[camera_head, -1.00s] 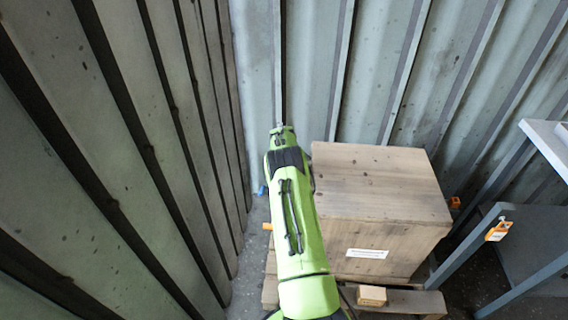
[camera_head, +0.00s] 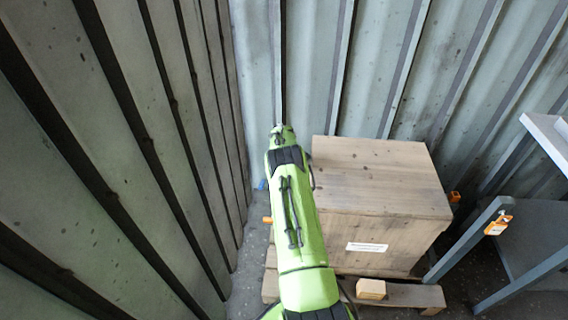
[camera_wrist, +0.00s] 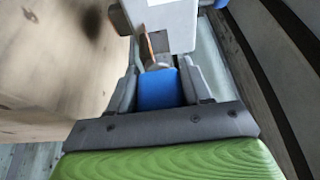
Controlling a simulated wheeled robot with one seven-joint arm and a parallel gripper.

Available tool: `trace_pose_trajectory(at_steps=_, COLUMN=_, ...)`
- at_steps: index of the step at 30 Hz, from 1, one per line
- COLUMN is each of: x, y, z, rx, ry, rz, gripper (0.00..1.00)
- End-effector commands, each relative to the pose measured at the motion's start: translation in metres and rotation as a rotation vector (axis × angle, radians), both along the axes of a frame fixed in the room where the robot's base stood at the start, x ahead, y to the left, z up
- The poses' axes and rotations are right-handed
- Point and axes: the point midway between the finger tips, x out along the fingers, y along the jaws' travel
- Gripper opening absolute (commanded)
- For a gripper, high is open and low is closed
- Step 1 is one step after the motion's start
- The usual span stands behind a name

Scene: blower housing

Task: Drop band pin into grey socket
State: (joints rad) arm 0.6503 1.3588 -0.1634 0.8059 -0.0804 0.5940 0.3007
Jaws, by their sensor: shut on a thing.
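In the wrist view my gripper (camera_wrist: 163,78) has its two grey fingers closed on either side of a blue block-like piece (camera_wrist: 160,90), which I take to be the band pin's grip. A short grey end shows just beyond the blue piece, close to a pale grey box-shaped part (camera_wrist: 165,22) with a copper-brown strip on its left. I cannot tell whether they touch. No socket opening can be made out. In the head view my green arm reaches away toward the wall and hides the gripper and the pin.
A wooden crate (camera_head: 380,180) stands on a pallet (camera_head: 405,296) right of my arm and fills the wrist view's left side. Corrugated walls close off the left (camera_head: 120,150) and back. A grey metal frame (camera_head: 465,245) with an orange tag stands at the right.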

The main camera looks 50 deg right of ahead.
Motion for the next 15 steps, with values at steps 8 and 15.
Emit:
trace_pose_trajectory(at_steps=8, x=0.0001, y=-0.0002, z=-0.0002, rx=-0.001, ry=-0.001, rz=0.0, gripper=0.17)
trace_pose_trajectory(at_steps=15, x=0.0001, y=-0.0001, z=-0.0003, rx=0.0, ry=0.0, rz=0.0, gripper=0.79)
